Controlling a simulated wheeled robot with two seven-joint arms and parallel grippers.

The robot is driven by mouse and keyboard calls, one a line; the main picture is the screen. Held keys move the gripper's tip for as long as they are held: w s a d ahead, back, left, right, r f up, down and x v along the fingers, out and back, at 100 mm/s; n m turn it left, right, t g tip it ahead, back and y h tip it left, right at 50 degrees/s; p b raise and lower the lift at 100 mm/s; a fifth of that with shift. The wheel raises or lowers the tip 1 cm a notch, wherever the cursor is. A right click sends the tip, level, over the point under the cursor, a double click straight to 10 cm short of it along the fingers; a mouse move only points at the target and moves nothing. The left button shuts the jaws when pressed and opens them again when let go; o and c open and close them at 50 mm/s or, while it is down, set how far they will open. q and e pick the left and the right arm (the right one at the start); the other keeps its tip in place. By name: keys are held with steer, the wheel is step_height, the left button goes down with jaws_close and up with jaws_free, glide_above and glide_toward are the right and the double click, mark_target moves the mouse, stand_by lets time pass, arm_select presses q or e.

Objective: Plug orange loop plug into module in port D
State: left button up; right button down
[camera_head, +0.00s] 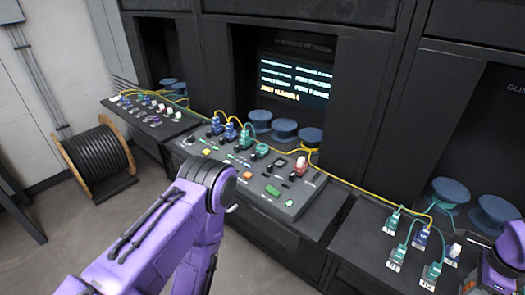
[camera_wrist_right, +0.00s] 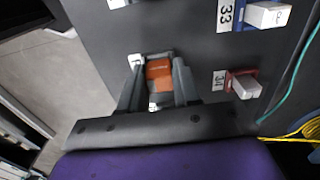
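The orange loop plug (camera_wrist_right: 159,73) sits at a dark panel in the right wrist view, in front of a labelled slot. My right gripper (camera_wrist_right: 158,88) has one finger on each side of it; whether both fingers press on it is unclear. In the head view, my right arm shows at the lower right edge, with its fingertips out of view. My left arm bends across the middle; its gripper is out of view. The port letters are too small to read, so port D cannot be identified.
In the wrist view, a red plug (camera_wrist_right: 244,86) and a blue plug (camera_wrist_right: 262,16) stand right of the orange one. Teal plugs (camera_head: 397,258) stand on the right shelf (camera_head: 353,240). A lit screen (camera_head: 295,78) is behind the console. A cable reel (camera_head: 98,160) stands left.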

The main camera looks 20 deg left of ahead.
steer(key=shift+r+p, duration=2.9)
steer(key=shift+r, duration=0.15)
steer(key=shift+f, duration=0.1)
